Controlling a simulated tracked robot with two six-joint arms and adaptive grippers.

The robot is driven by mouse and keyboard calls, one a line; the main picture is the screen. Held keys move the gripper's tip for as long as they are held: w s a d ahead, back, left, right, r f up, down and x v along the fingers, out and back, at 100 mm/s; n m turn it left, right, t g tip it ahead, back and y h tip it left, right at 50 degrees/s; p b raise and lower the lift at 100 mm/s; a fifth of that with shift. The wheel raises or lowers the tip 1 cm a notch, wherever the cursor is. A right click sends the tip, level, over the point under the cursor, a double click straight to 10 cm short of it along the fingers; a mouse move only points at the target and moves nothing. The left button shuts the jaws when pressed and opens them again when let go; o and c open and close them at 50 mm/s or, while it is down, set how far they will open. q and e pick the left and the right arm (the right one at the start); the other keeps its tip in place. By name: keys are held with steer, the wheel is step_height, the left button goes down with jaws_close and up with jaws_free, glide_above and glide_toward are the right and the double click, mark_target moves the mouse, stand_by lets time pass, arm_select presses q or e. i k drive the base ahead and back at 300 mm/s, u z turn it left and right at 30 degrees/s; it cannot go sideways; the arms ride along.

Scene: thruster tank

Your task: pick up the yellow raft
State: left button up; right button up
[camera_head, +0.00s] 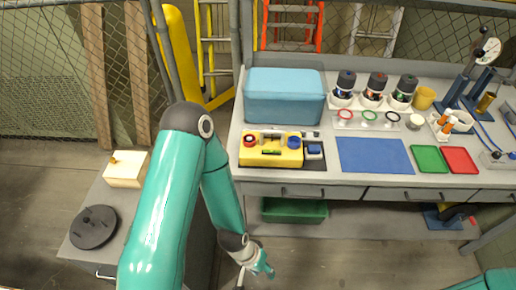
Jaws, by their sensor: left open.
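The yellow raft (270,155) sits on a dark mat at the left front of the workbench. It is a small yellow body with a grey bar on top, a red round part at its left and a blue one at its right. My left arm comes in from the bottom left, and my left gripper (254,270) is low, in front of the bench and below the raft, well apart from it. It is open, and I see nothing in it. Only a piece of my right arm shows at the bottom right corner; its gripper is out of view.
A blue box (284,96) stands right behind the raft. Several dark-topped canisters, a blue mat (375,156), a green tray (429,159) and a red tray (460,160) are to its right. A grey cabinet with a black disc (93,227) stands at left. A green bin (294,210) is under the bench.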

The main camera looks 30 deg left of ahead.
mark_target(275, 147)
steer(key=z, duration=2.15)
steer(key=i, duration=0.15)
steer(key=u, duration=3.45)
steer(key=k, duration=0.8)
steer(key=z, duration=0.8)
steer(key=i, duration=0.95)
steer(key=z, duration=0.1)
